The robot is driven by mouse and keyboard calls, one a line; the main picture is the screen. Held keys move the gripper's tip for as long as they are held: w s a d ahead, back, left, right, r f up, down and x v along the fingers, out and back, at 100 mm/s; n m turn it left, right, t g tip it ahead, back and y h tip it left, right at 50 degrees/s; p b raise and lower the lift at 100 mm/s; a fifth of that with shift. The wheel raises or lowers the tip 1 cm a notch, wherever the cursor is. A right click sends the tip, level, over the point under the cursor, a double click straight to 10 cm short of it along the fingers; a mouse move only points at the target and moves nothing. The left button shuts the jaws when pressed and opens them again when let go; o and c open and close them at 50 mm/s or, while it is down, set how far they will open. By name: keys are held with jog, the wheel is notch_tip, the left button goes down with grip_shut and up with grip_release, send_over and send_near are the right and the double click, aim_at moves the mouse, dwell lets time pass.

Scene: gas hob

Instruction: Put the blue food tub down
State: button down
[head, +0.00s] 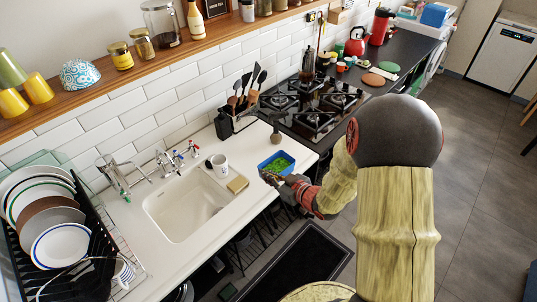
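The blue food tub (288,158) is an open rectangular tub with green contents. It shows over the white counter (240,206) near its front edge, between the sink and the hob. My gripper (271,177) is at the tub's near side and appears shut on its near wall. The tub looks roughly level. This one view does not clearly show whether its base touches the counter. My arm reaches in from the right.
A white mug (220,166) and a yellow sponge (238,184) stand by the sink (185,208). A utensil rack (240,118) and a small dark bottle (276,135) are behind the tub. The gas hob (313,105) is to the upper right.

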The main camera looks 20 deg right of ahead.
aim_at(271, 164)
jog(key=shift+s+d, duration=0.25)
jog(key=shift+d, duration=0.9)
jog(key=shift+s+d+r+n+y, duration=0.1)
jog(key=shift+s+n+y, duration=0.15)
jog(key=shift+n+y, duration=0.05)
jog(key=shift+w+d, duration=0.1)
jog(key=shift+w, duration=0.05)
jog(key=w+f+b, duration=0.1)
jog(key=w, duration=0.2)
jog(key=w+d+f+b, duration=0.1)
jog(key=w+f, duration=0.1)
jog(key=w, duration=0.1)
jog(key=w+d+f+b, duration=0.1)
jog(key=w, duration=0.1)
jog(key=shift+w+d+f, duration=0.1)
jog(key=shift+w+f, duration=0.25)
jog(key=shift+w, duration=0.05)
jog(key=shift+w+d+f+b, duration=0.2)
jog(key=shift+w+f+b, duration=0.45)
jog(key=shift+f, duration=0.7)
jog(key=shift+w+d+f+b, duration=0.2)
jog(key=shift+w+f+b, duration=0.2)
jog(key=shift+w+f, duration=0.7)
jog(key=shift+w+d+f+b, duration=0.2)
jog(key=shift+w+f+b, duration=0.3)
jog(key=shift+f, duration=1.1)
jog(key=shift+s, duration=0.15)
